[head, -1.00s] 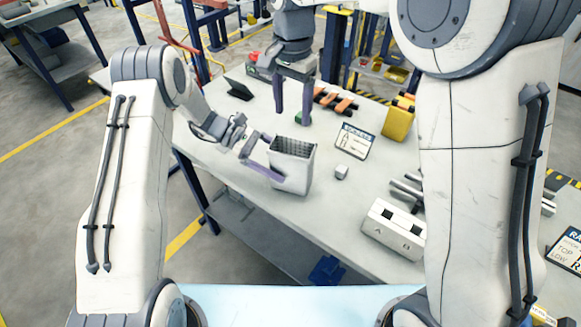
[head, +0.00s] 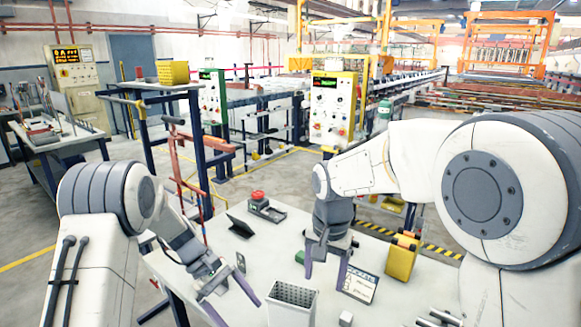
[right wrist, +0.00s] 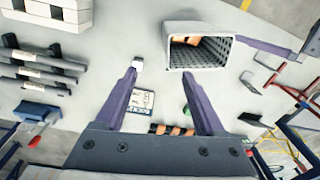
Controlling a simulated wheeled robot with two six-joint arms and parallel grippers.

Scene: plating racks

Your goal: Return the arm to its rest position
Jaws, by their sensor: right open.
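My right arm reaches over the table (head: 225,255). Its gripper (head: 325,284) hangs above the table, fingers apart and nothing between them; the right wrist view also shows the open fingers (right wrist: 156,74). My left gripper (head: 238,312) is at the left side of a grey, open-topped bin (head: 291,312). In the right wrist view, a purple left finger (right wrist: 268,44) lies at a corner of the bin (right wrist: 212,52). Part of the left gripper is cut off or hidden, so its grip on the bin is unclear.
A label card (head: 360,286), a yellow container (head: 402,258), a small white block (head: 346,319) and a red-button box (head: 262,206) stand on the table. Racks of metal parts (right wrist: 38,65) show in the right wrist view. Control cabinets stand behind.

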